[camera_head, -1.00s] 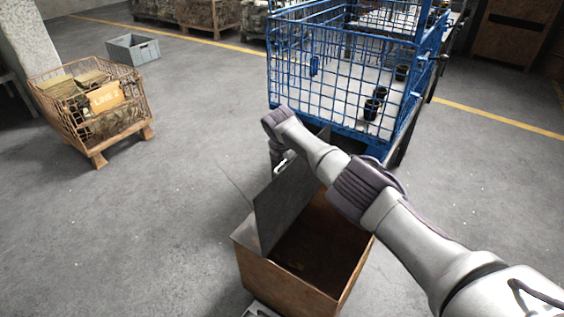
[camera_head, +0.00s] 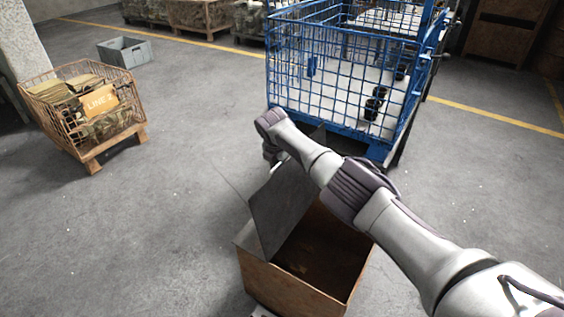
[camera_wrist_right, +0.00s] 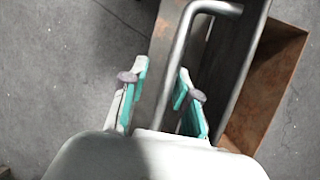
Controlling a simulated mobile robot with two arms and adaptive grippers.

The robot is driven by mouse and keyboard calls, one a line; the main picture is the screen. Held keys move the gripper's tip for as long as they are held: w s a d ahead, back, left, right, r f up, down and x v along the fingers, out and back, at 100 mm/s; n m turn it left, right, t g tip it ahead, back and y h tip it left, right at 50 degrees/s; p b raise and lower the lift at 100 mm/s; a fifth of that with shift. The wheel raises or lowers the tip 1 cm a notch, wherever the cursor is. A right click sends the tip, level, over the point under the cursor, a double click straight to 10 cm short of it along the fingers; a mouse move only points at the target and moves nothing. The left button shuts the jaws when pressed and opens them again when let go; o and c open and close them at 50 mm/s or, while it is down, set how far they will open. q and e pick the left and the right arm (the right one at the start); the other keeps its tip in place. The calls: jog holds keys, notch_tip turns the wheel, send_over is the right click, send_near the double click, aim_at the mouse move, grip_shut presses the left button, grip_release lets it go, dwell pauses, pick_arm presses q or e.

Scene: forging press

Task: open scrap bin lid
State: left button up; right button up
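The scrap bin (camera_head: 290,286) is a rusty brown open box on the floor, at the bottom middle of the head view. Its grey lid (camera_head: 277,208) stands raised and leans left over the bin's left side. The bin's opening shows a dark inside. My right arm reaches across above the bin, and its gripper (camera_head: 270,152) is beyond the lid, with its fingers largely hidden there. In the right wrist view, the teal-padded fingers of my right gripper (camera_wrist_right: 161,92) are apart, with the lid's bar handle (camera_wrist_right: 183,50) between them. My left gripper is not in view.
A blue wire cage cart (camera_head: 340,128) stands just behind the bin. A wooden-footed wire crate (camera_head: 88,150) with an orange sign is at the left, and a grey tote (camera_head: 125,54) is behind it. The floor left of the bin is clear.

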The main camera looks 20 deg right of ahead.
jog(key=shift+s+d, duration=0.1)
jog(key=shift+d, duration=0.1)
dwell(0.3)
jog(key=shift+s+r, duration=0.15)
jog(key=shift+r, duration=0.3)
jog(key=v, duration=1.1)
jog(key=shift+a, duration=0.3)
